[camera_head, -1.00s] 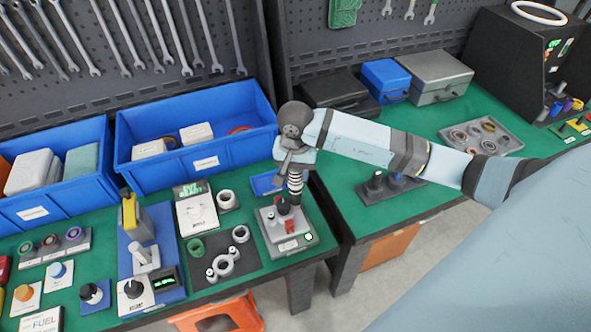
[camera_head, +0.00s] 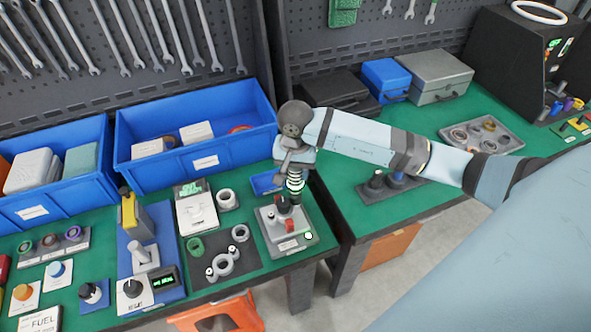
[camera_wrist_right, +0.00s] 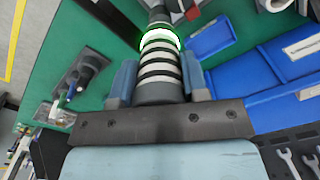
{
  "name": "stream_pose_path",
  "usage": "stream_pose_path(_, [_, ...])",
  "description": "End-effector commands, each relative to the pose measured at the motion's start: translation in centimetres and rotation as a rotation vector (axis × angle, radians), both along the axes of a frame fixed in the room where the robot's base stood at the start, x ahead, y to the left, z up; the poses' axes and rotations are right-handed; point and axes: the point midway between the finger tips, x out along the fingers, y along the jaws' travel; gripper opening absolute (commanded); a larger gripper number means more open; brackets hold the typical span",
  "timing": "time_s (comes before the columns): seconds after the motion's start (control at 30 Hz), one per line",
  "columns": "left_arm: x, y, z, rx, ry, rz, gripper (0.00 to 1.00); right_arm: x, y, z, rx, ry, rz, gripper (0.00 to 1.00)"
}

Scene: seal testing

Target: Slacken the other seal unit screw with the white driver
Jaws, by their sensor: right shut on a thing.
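My right gripper (camera_head: 296,165) is shut on the driver (camera_head: 295,185), whose dark body has white bands. In the right wrist view the driver (camera_wrist_right: 160,75) stands between the two fingers, with a ring lit bright green near its far end. The driver points down at the seal unit (camera_head: 307,242), a grey block with red and dark parts on top and a small green light at its front right corner. The driver's tip and the screw are hidden or too small to tell, so I cannot tell if they touch. My left gripper is not in view.
A dark mat (camera_head: 249,262) with several rings and round parts lies left of the unit. A small blue tray (camera_head: 265,183) sits behind it, and a large blue bin (camera_head: 150,180) stands further back. The bench edge and a gap to the second bench are at right.

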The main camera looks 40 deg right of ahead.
Motion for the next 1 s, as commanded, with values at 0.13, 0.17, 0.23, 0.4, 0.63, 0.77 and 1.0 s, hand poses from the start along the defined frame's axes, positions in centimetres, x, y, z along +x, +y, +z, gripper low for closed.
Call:
stream_pose_path(0.13, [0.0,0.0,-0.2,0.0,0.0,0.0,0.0,-0.1,0.0,-0.1,-0.001,0.003,0.0,0.13])
stream_pose_path(0.17, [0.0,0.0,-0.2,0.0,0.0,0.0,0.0,-0.1,0.0,-0.1,-0.001,0.003,0.0,0.13])
stream_pose_path(0.23, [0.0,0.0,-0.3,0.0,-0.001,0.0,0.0,-0.1,0.0,-0.1,-0.001,0.004,0.0,0.13])
stream_pose_path(0.4, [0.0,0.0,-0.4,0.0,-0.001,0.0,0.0,-0.1,0.0,-0.1,-0.001,0.005,0.0,0.13])
stream_pose_path(0.63, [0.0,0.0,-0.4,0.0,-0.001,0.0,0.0,-0.1,0.0,0.2,-0.001,0.005,0.0,0.13])
stream_pose_path(0.77, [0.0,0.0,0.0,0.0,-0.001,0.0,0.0,-0.1,0.0,1.2,-0.001,0.003,0.001,0.13])
stream_pose_path(1.0, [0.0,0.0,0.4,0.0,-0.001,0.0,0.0,-0.1,0.0,2.3,-0.001,0.003,0.0,0.13])
